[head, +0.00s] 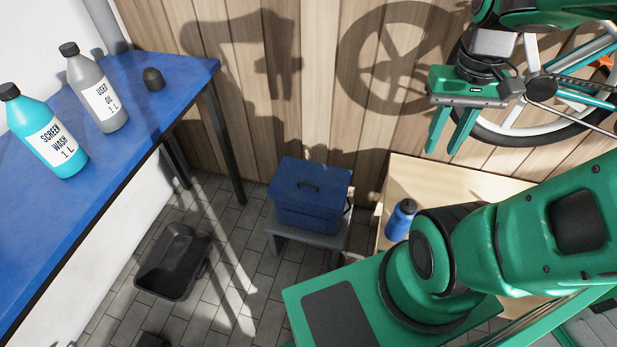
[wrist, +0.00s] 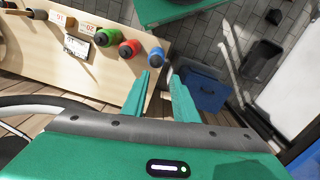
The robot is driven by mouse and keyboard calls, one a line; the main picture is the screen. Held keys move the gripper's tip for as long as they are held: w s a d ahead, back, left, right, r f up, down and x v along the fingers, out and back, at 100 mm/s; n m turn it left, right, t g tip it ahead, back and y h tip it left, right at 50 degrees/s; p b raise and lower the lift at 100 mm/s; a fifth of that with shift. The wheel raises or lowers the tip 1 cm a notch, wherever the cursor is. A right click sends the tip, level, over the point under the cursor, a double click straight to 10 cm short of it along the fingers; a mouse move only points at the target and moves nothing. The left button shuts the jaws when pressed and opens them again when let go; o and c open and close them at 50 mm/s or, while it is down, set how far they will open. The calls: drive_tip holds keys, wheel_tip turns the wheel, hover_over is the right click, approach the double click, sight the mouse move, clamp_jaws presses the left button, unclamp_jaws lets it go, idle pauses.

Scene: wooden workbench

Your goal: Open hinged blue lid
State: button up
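The blue box stands near the wooden wall in the head view. The box body (head: 305,217) rests on a grey stool. The box (wrist: 207,92) also shows in the wrist view, right of the fingers and partly hidden by one. My gripper (head: 445,152) is up at the right in the head view, well away from the box. Its two green fingers (wrist: 160,76) are apart with nothing between them.
A blue-topped bench (head: 120,130) with bottles is at the left. A black tray (head: 174,262) lies on the tiled floor. A wooden workbench (wrist: 110,75) with a blue bottle (head: 400,220) is right of the box. A bicycle wheel (head: 520,130) is behind my gripper.

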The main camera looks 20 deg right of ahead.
drive_tip(key=w+f+n, duration=0.4)
drive_tip(key=w+n, duration=0.1)
drive_tip(key=w, duration=0.6)
drive_tip(key=n+g+y, duration=0.1)
drive_tip(key=n+g, duration=0.1)
drive_tip(key=n, duration=0.9)
hover_over(309, 188)
drive_tip(key=w+d+x, duration=0.1)
drive_tip(key=w+x, duration=0.1)
drive_tip(key=x, duration=0.9)
drive_tip(key=w+d+f+x, duration=0.1)
drive_tip(key=w+x, duration=0.1)
drive_tip(key=x, duration=0.9)
drive_tip(key=w+d+x, duration=0.1)
drive_tip(key=w+x, duration=0.1)
drive_tip(key=x, duration=0.9)
drive_tip(key=shift+w+f, duration=0.15)
drive_tip(key=shift+f, duration=0.3)
clamp_jaws()
